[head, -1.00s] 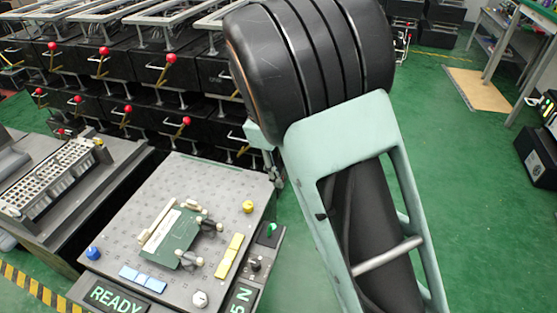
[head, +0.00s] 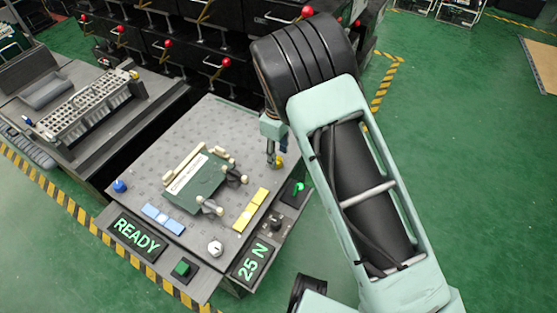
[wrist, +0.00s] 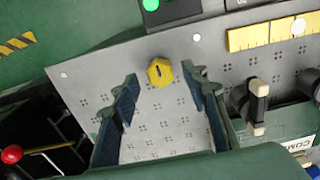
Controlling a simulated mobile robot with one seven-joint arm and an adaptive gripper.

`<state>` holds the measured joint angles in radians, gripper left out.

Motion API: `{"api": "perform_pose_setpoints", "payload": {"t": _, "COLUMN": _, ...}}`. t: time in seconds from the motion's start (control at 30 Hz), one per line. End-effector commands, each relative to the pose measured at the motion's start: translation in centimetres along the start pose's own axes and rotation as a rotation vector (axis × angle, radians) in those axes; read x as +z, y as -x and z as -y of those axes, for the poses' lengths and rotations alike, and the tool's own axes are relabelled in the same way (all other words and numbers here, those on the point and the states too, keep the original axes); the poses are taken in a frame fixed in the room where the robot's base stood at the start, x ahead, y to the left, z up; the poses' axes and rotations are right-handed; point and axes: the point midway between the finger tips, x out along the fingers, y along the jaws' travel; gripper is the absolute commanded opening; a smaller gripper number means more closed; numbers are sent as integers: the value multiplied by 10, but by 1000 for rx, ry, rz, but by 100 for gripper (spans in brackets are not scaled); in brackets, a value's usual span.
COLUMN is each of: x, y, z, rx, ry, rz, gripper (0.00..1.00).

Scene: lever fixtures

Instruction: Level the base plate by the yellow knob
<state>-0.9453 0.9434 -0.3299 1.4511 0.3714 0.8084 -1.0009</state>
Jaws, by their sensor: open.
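The grey base plate (head: 228,122) is perforated, with a knob near each of several corners. The yellow knob (head: 280,161) is at its right corner, partly hidden by my gripper (head: 273,154) in the head view. In the wrist view, the yellow knob (wrist: 160,72) shows whole, with a dark mark on its top. My gripper (wrist: 160,80) is open, with one finger on each side of the knob and a gap to both. How high the fingertips are above the plate (wrist: 165,130) is hard to tell.
A green board (head: 205,185) with dark toggle clamps (head: 234,176) sits mid-plate. A blue knob (head: 119,185) and a white knob (head: 215,248) mark other corners. Yellow blocks (head: 250,210) lie near the right edge. Displays read READY (head: 136,238) and 25 N (head: 252,262).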

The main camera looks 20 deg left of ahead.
Motion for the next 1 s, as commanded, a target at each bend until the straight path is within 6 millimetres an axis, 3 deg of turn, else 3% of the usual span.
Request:
{"api": "perform_pose_setpoints", "payload": {"t": 0.2, "x": 0, "y": -22, "z": 0, "rx": 0, "ry": 1, "rz": 1, "gripper": 41}}
{"api": "perform_pose_setpoints", "payload": {"t": 0.53, "x": 0, "y": -24, "z": 0, "rx": 0, "ry": 1, "rz": 0, "gripper": 40}}
{"api": "perform_pose_setpoints", "payload": {"t": 0.9, "x": 0, "y": -23, "z": 0, "rx": 0, "ry": 0, "rz": 1, "gripper": 0}}
{"api": "perform_pose_setpoints", "payload": {"t": 1.0, "x": 0, "y": -23, "z": 0, "rx": 0, "ry": -1, "rz": 1, "gripper": 0}}
